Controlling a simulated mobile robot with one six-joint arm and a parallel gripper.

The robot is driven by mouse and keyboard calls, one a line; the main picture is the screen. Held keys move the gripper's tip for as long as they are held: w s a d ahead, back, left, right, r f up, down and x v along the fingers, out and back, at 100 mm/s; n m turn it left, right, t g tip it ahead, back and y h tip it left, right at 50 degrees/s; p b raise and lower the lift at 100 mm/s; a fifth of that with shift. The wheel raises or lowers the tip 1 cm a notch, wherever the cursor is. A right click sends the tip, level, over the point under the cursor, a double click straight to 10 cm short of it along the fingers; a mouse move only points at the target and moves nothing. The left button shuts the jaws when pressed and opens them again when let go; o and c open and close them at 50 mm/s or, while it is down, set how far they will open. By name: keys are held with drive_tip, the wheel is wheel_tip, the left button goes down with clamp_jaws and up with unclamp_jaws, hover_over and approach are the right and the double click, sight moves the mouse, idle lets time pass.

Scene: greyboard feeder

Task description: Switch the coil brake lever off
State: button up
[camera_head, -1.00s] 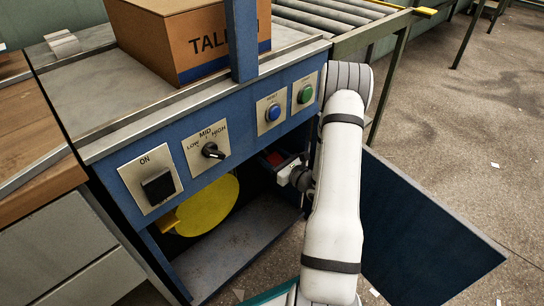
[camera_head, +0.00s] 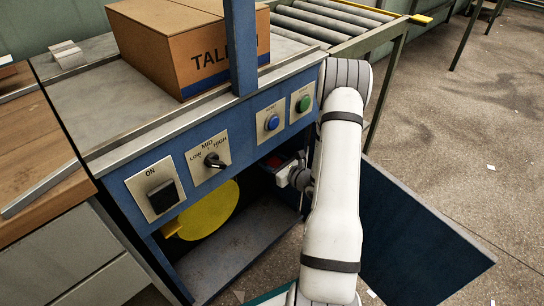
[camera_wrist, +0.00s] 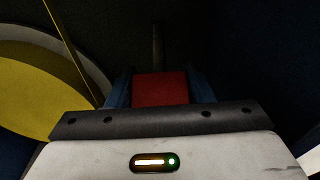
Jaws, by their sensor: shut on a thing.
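A red block-shaped grip (camera_wrist: 160,91), which looks like the coil brake lever's handle, sits between the two blue fingers of my gripper (camera_wrist: 160,84) in the wrist view. My gripper is shut on it. A thin dark rod (camera_wrist: 157,47) shows beyond the red grip. In the head view my gripper (camera_head: 285,171) reaches into the open blue cabinet, below the blue and green buttons. Only a little red shows there. The lever's base and full tilt are hidden in the dark.
A yellow disc (camera_head: 207,211) stands inside the cabinet, left of my gripper. The open blue door (camera_head: 420,235) is on the right. The panel above carries a black switch (camera_head: 162,196), a selector knob (camera_head: 214,161), a blue button (camera_head: 271,122) and a green button (camera_head: 303,103).

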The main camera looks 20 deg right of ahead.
sight(272, 160)
drive_tip(key=shift+d+r+g+h+p, duration=0.1)
drive_tip(key=shift+r+g+h+p, duration=0.3)
drive_tip(key=shift+r+p, duration=1.1)
drive_tip(key=shift+r, duration=0.1)
drive_tip(key=o, duration=1.4)
drive_tip(key=shift+g, duration=0.3)
drive_tip(key=shift+s, duration=0.1)
drive_tip(key=p+v, duration=0.2)
drive_tip(key=v, duration=0.5)
drive_tip(key=shift+s+d, duration=0.15)
drive_tip(key=shift+s, duration=0.2)
